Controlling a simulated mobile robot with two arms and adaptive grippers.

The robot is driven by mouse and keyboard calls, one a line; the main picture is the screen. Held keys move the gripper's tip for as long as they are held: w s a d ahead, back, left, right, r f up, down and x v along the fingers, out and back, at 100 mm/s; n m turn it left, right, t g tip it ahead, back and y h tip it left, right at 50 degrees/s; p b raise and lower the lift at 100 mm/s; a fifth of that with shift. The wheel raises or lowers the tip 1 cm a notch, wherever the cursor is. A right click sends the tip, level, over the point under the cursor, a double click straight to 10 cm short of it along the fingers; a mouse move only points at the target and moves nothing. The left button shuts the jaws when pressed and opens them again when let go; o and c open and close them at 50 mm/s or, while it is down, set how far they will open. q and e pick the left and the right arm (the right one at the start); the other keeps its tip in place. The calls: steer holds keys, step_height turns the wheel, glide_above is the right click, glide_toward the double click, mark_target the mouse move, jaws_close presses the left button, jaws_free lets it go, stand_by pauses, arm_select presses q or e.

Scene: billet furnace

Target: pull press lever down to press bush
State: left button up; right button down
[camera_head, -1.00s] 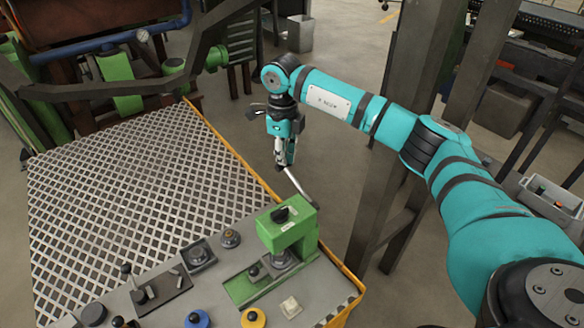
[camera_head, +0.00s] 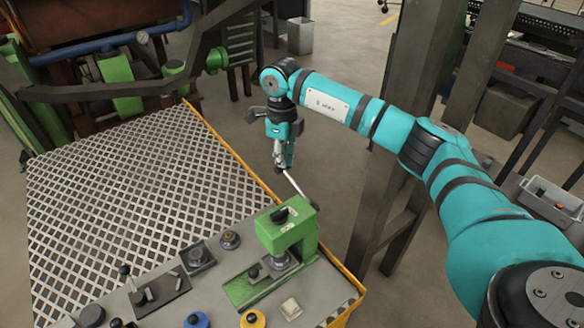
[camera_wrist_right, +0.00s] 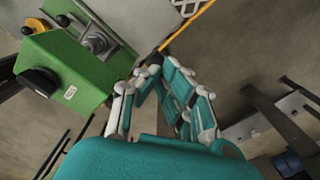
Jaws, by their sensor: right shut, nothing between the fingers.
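The green press (camera_head: 288,232) stands at the front right corner of the worktable, with a black knob on top. It also shows at upper left in the right wrist view (camera_wrist_right: 75,68). A pale metal lever rod (camera_head: 299,187) slants up from behind the press to my right gripper. My right gripper (camera_head: 282,166) hangs above and behind the press, pointing down, at the rod's upper end. Its fingers (camera_wrist_right: 157,72) are shut with nothing between them; whether they touch the rod is unclear. A grey metal cylinder (camera_head: 277,259), perhaps the bush, sits under the press head. My left gripper is not in view.
The worktable's perforated plate (camera_head: 130,185) lies to the left. Knobs and small fixtures (camera_head: 200,255) line its front strip. A yellow edge (camera_head: 232,150) bounds the table. A dark steel post (camera_head: 385,200) stands right of the press. A grey bin (camera_head: 551,200) is farther right.

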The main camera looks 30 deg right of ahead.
mark_target(282, 172)
steer(key=shift+f, duration=0.1)
steer(key=shift+w+f, duration=0.1)
steer(key=shift+f, duration=0.15)
steer(key=shift+w+f+b, duration=0.1)
steer(key=shift+f+b, duration=0.25)
steer(key=shift+b, duration=0.1)
steer(key=shift+w+f+b, duration=0.1)
steer(key=shift+f+b, duration=1.1)
steer(key=shift+f, duration=0.8)
stand_by(1.7)
steer(key=shift+r, duration=0.15)
steer(key=shift+w+r+p, duration=0.1)
steer(key=shift+r+p, duration=3.05)
steer(key=shift+r, duration=1.7)
step_height(282, 172, up, 5)
steer(key=p, duration=0.3)
